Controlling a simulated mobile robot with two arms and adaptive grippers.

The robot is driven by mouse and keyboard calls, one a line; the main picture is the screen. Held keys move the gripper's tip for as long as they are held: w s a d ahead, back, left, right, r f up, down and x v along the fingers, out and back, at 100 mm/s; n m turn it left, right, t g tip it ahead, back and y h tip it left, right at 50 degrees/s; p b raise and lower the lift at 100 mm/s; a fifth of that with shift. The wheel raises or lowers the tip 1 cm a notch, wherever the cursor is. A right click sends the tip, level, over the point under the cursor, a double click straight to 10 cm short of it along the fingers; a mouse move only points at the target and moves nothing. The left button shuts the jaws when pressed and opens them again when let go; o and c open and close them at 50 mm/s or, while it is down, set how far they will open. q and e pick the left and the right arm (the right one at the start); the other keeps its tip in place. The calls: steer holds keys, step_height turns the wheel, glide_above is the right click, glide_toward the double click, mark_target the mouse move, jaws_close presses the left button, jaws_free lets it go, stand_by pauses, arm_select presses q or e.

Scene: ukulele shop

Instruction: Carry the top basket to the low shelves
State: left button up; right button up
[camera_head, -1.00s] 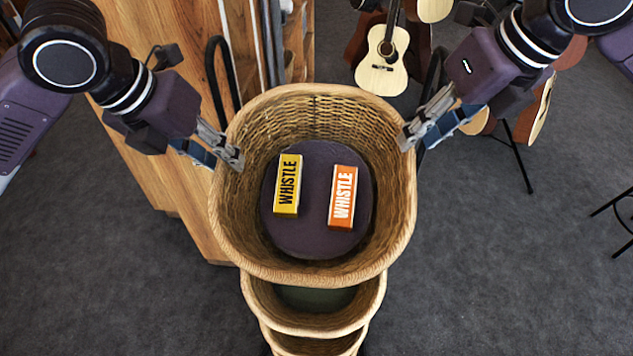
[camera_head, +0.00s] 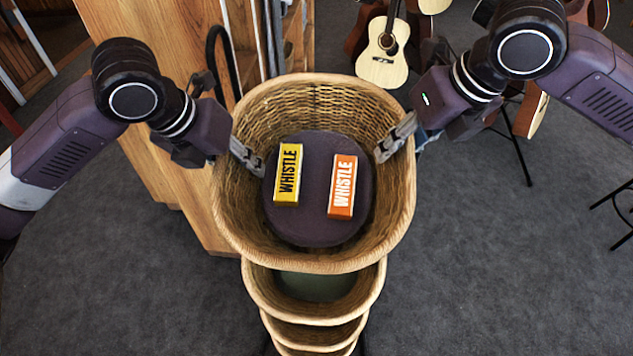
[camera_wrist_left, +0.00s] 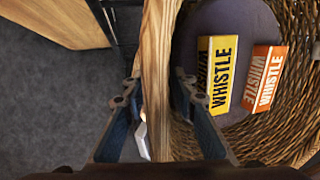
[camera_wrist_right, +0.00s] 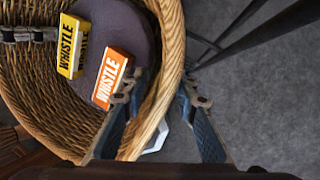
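The top basket (camera_head: 318,262) is woven wicker and sits upright on a stack of similar baskets. On its dark round bottom lie a yellow WHISTLE box (camera_head: 288,175) and an orange WHISTLE box (camera_head: 342,187). My left gripper (camera_head: 244,153) is at the basket's left rim, my right gripper (camera_head: 397,136) at its right rim. In the left wrist view, the open fingers (camera_wrist_left: 157,92) straddle the rim (camera_wrist_left: 157,60), one inside and one outside. In the right wrist view, the open fingers (camera_wrist_right: 162,92) also straddle the rim (camera_wrist_right: 172,45). Firm contact is not visible.
Lower baskets (camera_head: 313,312) stand beneath the top one. A wooden cabinet (camera_head: 160,120) is close on the left. An acoustic guitar (camera_head: 383,52) stands behind, and dark stand legs (camera_head: 520,150) are at the right. Grey carpet (camera_head: 520,280) is open at front right.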

arm_select(q)
jaws_close()
arm_select(e)
jaws_close()
